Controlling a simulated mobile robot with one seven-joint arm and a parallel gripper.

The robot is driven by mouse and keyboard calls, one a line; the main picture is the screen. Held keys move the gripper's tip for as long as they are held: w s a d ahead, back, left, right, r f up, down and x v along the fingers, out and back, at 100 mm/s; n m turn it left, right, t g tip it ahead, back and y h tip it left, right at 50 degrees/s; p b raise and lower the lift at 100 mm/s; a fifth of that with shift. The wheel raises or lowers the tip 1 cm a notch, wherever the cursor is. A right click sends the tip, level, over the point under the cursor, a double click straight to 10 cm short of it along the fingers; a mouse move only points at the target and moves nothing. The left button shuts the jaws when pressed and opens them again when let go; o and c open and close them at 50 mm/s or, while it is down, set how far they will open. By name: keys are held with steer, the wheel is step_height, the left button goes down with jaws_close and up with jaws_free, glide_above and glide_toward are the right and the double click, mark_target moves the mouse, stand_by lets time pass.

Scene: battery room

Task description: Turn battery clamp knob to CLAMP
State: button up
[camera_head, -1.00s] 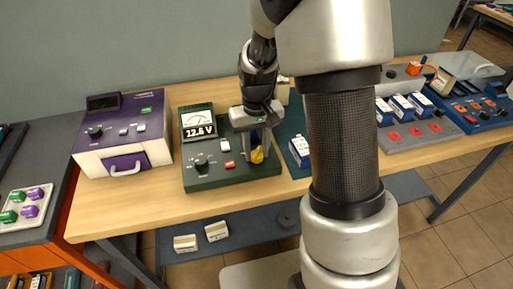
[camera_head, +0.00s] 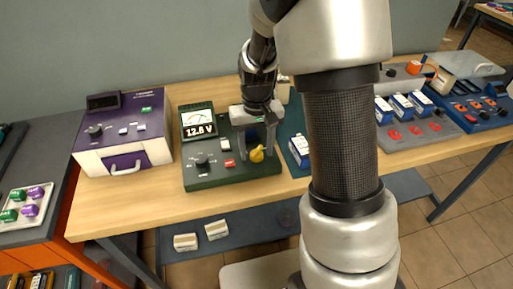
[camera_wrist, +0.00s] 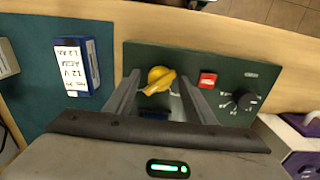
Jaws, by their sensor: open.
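The yellow clamp knob (camera_head: 257,154) sits at the right front of the dark green tester panel (camera_head: 205,180). In the wrist view the knob (camera_wrist: 160,80) has its pointer slanted, and no label beside it can be read. My gripper (camera_head: 257,148) is above the panel, pointing down, with its fingers spread. In the wrist view my open fingers (camera_wrist: 158,84) are on either side of the knob, with visible gaps. A dark blue thing shows partly between the fingers below the knob; my gripper hides the rest.
The panel also carries a black dial (camera_head: 202,160), a red button (camera_head: 229,163) and a meter reading 12.8 V (camera_head: 199,130). A blue and white battery (camera_head: 299,150) stands just right of it. A purple device (camera_head: 122,130) is at left.

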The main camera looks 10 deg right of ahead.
mark_target(257, 150)
step_height(257, 150, up, 18)
steer(key=p, duration=0.2)
steer(key=shift+f, duration=0.25)
steer(key=shift+r, duration=0.1)
steer(key=s+r+t+p, duration=0.5)
steer(key=s+r+p, duration=0.3)
steer(key=s+r, duration=0.6)
steer(key=s, duration=0.4)
steer(key=shift+s+t, duration=0.3)
steer(key=shift+a, duration=0.1)
stand_by(0.3)
